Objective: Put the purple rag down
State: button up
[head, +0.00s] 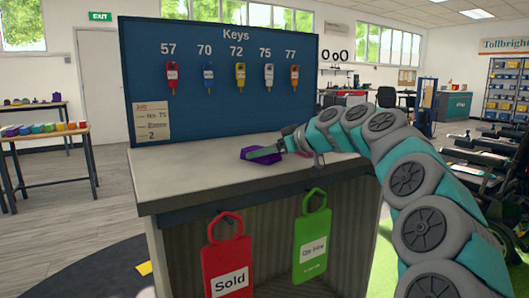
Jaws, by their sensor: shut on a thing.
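The purple rag (259,155) is at the far part of the grey counter top (215,171), below the blue key board. My gripper (278,150) reaches in from the right and is shut on the purple rag. The rag looks very close to the counter surface. I cannot tell if it touches the counter. My arm's links cover the right part of the counter.
The blue key board (235,110) stands behind the counter, with several tagged keys and a job card (152,122). A red "Sold" tag (228,258) and a green tag (312,238) hang on the counter front. The counter's left part is clear. Scooters (478,160) stand at right.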

jog(key=o, duration=1.2)
jog(key=shift+c, duration=0.2)
jog(key=shift+r+p, duration=0.25)
jog(key=shift+p, duration=0.1)
jog(key=b+v, duration=0.1)
jog(key=v, duration=1.1)
jog(key=shift+f+b, duration=0.1)
jog(key=shift+b, duration=0.2)
